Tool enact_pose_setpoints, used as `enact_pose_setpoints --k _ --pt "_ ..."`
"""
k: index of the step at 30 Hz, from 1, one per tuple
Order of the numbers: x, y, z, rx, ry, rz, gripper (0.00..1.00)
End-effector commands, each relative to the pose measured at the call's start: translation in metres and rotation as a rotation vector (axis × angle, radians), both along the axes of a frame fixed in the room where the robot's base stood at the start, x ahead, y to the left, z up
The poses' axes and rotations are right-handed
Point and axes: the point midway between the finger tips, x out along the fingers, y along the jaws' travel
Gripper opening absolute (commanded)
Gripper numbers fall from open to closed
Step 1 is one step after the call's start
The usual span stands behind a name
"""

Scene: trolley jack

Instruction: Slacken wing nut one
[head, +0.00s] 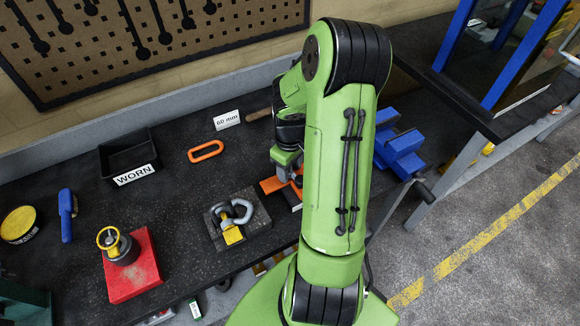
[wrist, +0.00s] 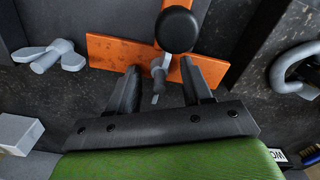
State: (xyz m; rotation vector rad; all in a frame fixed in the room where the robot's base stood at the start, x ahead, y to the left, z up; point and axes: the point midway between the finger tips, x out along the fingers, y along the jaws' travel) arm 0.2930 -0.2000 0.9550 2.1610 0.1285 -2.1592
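An orange plate (wrist: 115,52) lies across the middle of the wrist view; part of it shows in the head view (head: 270,185) beside my arm. A small grey wing nut (wrist: 158,75) stands at the plate, between my gripper's fingers. A second grey wing nut (wrist: 48,56) is left of the plate. Which one is number one I cannot tell. My gripper (wrist: 160,72) is open, with visible gaps between its fingers and the nut. A black round knob (wrist: 177,29) on an orange arm is just beyond the nut. My arm hides much of this in the head view.
A grey shackle on a dark block (head: 252,229) is left of my arm. A red block (head: 145,275), a black WORN bin (head: 112,158), an orange ring (head: 206,151) and a 60 mm card (head: 227,120) share the bench.

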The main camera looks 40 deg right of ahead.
Motion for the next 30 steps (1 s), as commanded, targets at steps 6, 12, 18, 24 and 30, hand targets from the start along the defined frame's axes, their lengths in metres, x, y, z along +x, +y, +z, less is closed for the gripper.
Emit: enact_pose_setpoints --k 6,12,18,24,30 --pt "0.0 0.0 0.0 0.0 0.0 -0.001 0.49" --pt "0.0 -0.001 0.03 -0.006 -0.003 -0.002 0.49" --pt "0.001 -0.001 0.089 -0.005 -0.005 -0.001 0.49" --pt "0.0 0.0 0.138 -0.004 -0.002 -0.001 0.49" --pt "0.0 0.0 0.158 0.0 0.0 0.001 0.49"
